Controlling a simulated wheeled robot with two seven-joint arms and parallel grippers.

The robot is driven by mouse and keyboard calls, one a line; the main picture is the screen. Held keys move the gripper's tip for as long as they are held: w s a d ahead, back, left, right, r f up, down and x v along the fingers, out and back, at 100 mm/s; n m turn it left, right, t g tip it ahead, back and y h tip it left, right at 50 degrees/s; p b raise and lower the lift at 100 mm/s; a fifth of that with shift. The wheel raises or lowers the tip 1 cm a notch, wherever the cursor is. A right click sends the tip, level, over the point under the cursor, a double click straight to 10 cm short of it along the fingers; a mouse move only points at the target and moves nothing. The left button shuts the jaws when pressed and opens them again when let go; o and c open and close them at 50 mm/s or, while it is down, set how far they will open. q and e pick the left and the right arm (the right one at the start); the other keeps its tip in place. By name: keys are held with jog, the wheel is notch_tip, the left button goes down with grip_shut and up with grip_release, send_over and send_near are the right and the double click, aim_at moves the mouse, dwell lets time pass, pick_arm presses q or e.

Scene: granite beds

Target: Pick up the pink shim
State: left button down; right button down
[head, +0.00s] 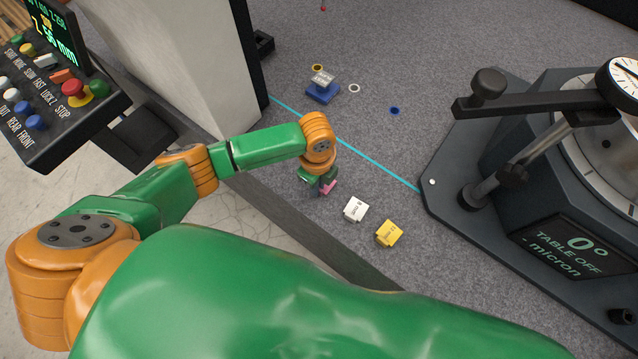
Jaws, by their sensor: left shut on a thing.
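The pink shim (329,187) is at the tip of my left gripper (324,187), low over the grey granite bed. My left gripper is shut on it, and the fingers and wrist hide part of it. I cannot tell whether the shim touches the bed. A white shim (356,209) and a yellow shim (389,233) lie to the right of the gripper, apart from it. My right gripper does not show.
A blue block with a white piece on top (322,88) stands farther back, near small rings (354,88). A cyan line (375,162) crosses the bed. A dark gauge stand (520,170) fills the right. A control panel (60,90) and pale column (175,60) stand left.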

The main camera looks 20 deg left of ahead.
pick_arm(q)
notch_tip(320, 180, up, 3)
jog(key=shift+f+p, duration=0.2)
jog(key=shift+p, duration=0.1)
jog(key=s+a+r+p, duration=0.1)
jog(key=s+a+r, duration=0.9)
jog(key=w+d+r+n, duration=0.2)
jog(key=r+n, duration=0.3)
jog(key=n, duration=0.6)
jog(key=w+d+r+n, duration=0.2)
jog(key=w+r+n, duration=0.2)
jog(key=n, duration=0.6)
jog(key=shift+d+r+n, duration=0.25)
jog(key=shift+r+n, duration=0.15)
jog(key=shift+r, duration=0.9)
jog(key=shift+s, duration=0.1)
